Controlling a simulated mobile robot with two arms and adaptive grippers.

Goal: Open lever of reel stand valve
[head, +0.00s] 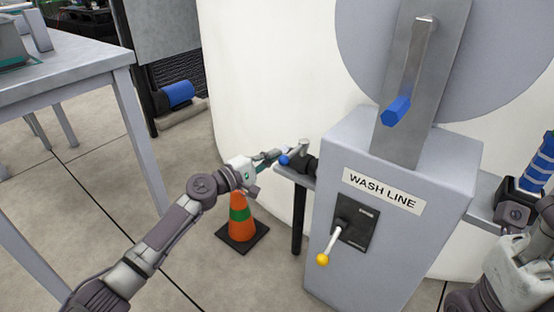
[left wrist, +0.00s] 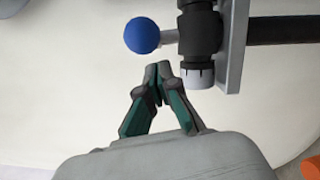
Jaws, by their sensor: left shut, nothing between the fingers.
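A dark valve (head: 305,163) with a short pale lever ending in a blue ball (head: 284,160) sits on a grey shelf beside the reel stand (head: 400,225). In the left wrist view, the valve body (left wrist: 201,35) is black with a pale lower collar. The lever points left to its blue ball (left wrist: 142,35). My left gripper (head: 283,153) is shut and empty at the ball. In the left wrist view its fingertips (left wrist: 158,72) show just below the ball and left of the collar. Contact cannot be told. Only parts of my right arm show; its fingers are not visible.
The stand's front has a WASH LINE label and a yellow-knobbed lever (head: 322,259). A crank with blue handle (head: 397,110) hangs above. An orange cone (head: 241,222) stands below my left gripper. A grey table (head: 75,60) is at left; a blue-and-black object (head: 541,160) at right.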

